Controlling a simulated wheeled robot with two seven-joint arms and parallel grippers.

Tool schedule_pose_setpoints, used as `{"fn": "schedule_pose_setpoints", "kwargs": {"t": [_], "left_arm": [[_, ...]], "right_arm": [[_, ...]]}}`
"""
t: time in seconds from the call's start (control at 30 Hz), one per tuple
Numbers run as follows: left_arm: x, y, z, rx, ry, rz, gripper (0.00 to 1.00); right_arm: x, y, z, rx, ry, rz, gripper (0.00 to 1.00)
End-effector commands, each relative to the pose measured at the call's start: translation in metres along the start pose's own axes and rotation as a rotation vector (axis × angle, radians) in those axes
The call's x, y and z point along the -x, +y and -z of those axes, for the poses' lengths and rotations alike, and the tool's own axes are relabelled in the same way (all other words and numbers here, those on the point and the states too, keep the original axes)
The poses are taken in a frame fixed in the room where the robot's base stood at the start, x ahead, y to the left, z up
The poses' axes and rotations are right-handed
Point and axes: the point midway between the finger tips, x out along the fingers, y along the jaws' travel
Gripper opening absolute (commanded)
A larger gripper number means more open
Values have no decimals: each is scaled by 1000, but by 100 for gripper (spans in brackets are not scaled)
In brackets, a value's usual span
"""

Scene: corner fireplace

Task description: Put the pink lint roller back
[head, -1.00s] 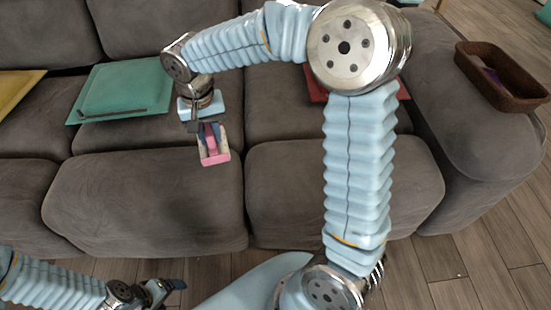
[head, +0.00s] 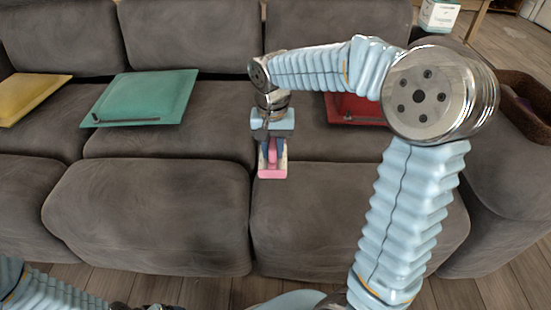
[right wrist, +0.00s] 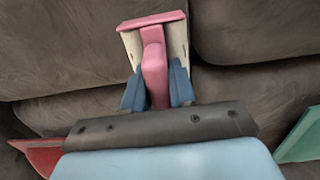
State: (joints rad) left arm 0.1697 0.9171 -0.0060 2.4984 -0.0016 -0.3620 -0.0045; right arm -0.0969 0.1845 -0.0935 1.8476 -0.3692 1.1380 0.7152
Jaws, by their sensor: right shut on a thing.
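The pink lint roller (head: 272,172) hangs from my right gripper (head: 271,140) in the head view, in front of the grey sofa, just right of the gap between its seats. The right wrist view shows the two dark blue fingers of the gripper (right wrist: 157,88) shut around the pink handle of the roller (right wrist: 153,55). The roller's pink end and pale sides point away from the gripper. My left gripper (head: 150,306) is barely visible at the bottom edge, and its fingers cannot be made out.
The grey sofa (head: 150,215) fills the view. A brown basket (head: 538,95) on the right armrest is partly hidden by my right arm. A white box (head: 440,14) stands behind.

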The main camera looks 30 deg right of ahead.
Motion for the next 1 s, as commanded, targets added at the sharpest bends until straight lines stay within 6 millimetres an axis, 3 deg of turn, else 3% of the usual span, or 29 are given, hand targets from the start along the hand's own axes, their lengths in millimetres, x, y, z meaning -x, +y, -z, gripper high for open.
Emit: {"fn": "schedule_pose_setpoints", "kwargs": {"t": [0.27,0.63,0.67,0.8,1.0], "left_arm": [[-7,-2,-1,-1,-2,-2,81],[-9,-2,-1,-1,-3,-3,81],[-9,-2,-1,-1,-3,-3,81],[-8,-2,-1,-1,-3,-3,81],[-8,-2,-1,-1,-3,-3,81]], "right_arm": [[-37,7,3,-1,-1,-1,0],[-43,6,3,-1,0,0,0],[-42,6,3,-1,0,0,29],[-42,6,3,-1,0,0,50],[-42,6,3,-1,0,0,51]]}}
